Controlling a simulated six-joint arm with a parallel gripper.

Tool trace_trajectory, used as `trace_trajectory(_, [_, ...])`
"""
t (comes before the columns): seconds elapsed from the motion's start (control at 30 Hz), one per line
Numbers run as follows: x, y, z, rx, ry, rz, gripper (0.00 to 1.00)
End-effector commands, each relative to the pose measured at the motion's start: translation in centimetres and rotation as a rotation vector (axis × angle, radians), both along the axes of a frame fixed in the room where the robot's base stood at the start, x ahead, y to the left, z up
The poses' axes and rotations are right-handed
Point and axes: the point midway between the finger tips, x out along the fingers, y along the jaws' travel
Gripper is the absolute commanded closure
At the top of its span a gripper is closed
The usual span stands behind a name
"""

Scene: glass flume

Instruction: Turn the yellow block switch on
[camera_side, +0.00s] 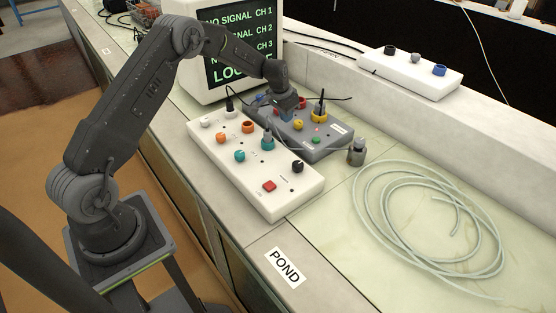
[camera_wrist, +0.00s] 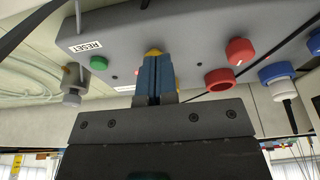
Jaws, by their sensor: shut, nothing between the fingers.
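The grey control box (camera_side: 285,127) lies on the bench behind a white control box, and it fills the top of the wrist view (camera_wrist: 120,38). A yellow control (camera_side: 298,125) sits on its top, and a yellow socket with a black plug (camera_side: 320,118) is nearby. In the wrist view a yellow part (camera_wrist: 153,52) shows just beyond my fingertips, mostly hidden by them. I cannot tell whether they touch it or how the switch is set. My gripper (camera_side: 294,106) is over the grey box. Its blue fingers (camera_wrist: 156,62) are shut together and empty.
The white control box (camera_side: 226,160) with knobs and a red button (camera_side: 269,186) lies in front. A monitor (camera_side: 238,50) stands behind my arm. Cables cross the grey box.

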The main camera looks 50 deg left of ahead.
Motion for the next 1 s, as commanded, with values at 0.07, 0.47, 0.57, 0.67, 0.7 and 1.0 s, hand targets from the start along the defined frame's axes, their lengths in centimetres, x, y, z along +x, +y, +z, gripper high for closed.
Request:
trace_trajectory(0.07, [0.1, 0.0, 1.1, 0.001, -0.004, -0.001, 1.00])
trace_trajectory(0.47, [0.2, -0.1, 3.3, 0.000, -0.005, -0.001, 1.00])
trace_trajectory(0.57, [0.2, -0.2, 3.3, 0.000, -0.005, -0.002, 1.00])
trace_trajectory(0.67, [0.1, -0.3, 3.7, 0.000, -0.008, -0.002, 1.00])
trace_trajectory(0.7, [0.0, -0.6, 4.3, 0.002, -0.011, -0.003, 1.00])
trace_trajectory(1.0, [-4.9, -6.5, 15.2, 0.015, -0.064, -0.011, 1.00])
